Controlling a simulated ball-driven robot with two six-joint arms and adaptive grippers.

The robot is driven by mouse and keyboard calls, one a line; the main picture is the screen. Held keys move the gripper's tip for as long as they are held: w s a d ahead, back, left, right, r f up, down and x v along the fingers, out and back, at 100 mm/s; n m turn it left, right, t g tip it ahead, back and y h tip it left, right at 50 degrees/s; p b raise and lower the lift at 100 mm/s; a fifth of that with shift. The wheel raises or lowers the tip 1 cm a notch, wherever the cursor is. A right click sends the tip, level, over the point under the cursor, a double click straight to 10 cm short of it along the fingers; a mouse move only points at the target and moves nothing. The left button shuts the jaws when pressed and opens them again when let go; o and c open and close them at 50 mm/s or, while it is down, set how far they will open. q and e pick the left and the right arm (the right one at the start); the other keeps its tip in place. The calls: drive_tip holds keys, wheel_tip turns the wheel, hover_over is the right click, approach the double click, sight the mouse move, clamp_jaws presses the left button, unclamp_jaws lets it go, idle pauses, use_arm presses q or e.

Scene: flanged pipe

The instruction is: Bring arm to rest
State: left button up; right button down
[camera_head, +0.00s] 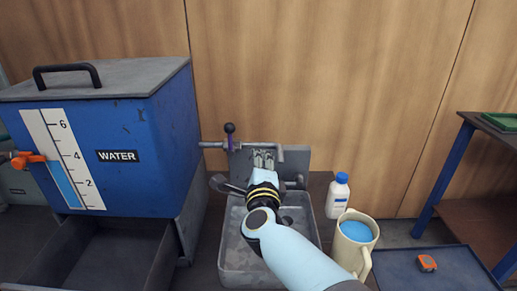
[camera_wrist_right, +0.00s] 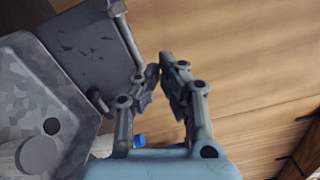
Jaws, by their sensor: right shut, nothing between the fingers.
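My right arm reaches in from the bottom of the head view, and its gripper (camera_head: 263,158) is over the grey metal sink-like tray (camera_head: 238,265), in front of its upright back plate (camera_head: 296,163). The fingers also show in the right wrist view (camera_wrist_right: 162,75), with their tips together and nothing held between them. I cannot tell whether the fingers touch the plate. My left gripper is in neither view.
Right of the tray are a white bottle (camera_head: 338,198) and a cream jug (camera_head: 345,250) of blue liquid. A blue tray (camera_head: 400,275) holds an orange item (camera_head: 427,263). A wooden wall (camera_head: 330,80) is behind.

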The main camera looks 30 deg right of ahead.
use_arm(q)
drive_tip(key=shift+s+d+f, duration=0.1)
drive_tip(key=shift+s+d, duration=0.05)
use_arm(e)
drive_tip(key=shift+s+a, duration=0.25)
drive_tip(key=shift+a, duration=0.05)
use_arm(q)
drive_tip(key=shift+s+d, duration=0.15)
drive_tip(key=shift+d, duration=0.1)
